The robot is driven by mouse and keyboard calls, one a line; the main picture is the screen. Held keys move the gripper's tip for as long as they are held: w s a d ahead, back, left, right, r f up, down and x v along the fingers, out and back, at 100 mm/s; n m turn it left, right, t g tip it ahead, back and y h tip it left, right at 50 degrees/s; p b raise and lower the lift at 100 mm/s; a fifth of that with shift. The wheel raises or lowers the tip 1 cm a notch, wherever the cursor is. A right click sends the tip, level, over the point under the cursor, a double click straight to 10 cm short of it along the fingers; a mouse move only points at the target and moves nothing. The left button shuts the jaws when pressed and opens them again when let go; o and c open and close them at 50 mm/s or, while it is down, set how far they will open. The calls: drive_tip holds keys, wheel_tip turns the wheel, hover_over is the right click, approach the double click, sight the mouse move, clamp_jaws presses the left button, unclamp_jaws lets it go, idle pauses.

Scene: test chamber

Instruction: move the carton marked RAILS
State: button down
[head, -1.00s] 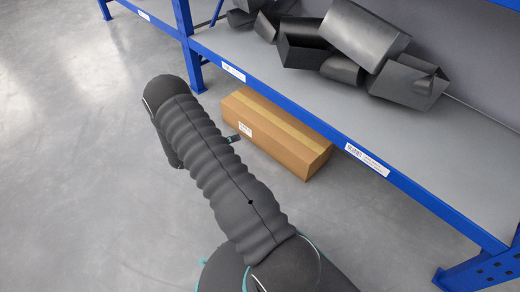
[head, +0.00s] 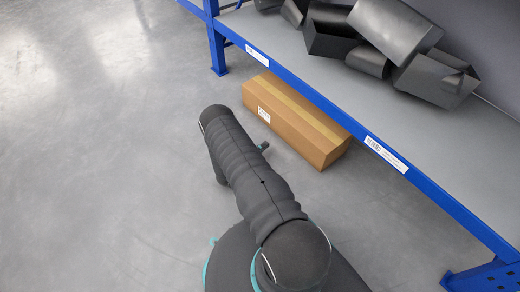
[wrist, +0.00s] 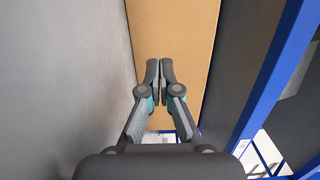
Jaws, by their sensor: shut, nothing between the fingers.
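A long brown cardboard carton (head: 312,139) with a tan tape strip along its top lies on the floor, partly under the front edge of the lower shelf. A small white label is on its near side at the left; its print is too small to read. In the wrist view the carton (wrist: 174,25) fills the top middle, beyond the fingers. My gripper (wrist: 159,70) is shut and empty, its fingertips together in front of the carton's face. I cannot tell whether they touch it. In the head view my arm hides most of the gripper; a small part shows near the carton's near side.
A blue-framed shelf (head: 330,108) with a grey deck runs above and behind the carton. Several dark grey boxes and cylinders (head: 394,22) lie on the deck. A blue upright (head: 217,50) stands left of the carton. The grey floor (head: 100,170) at the left is clear.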

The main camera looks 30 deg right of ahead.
sight(282, 132)
drive_tip(key=d, duration=0.3)
drive_tip(key=w+d, duration=0.1)
drive_tip(key=d, duration=0.5)
drive_tip(key=shift+w, duration=0.35)
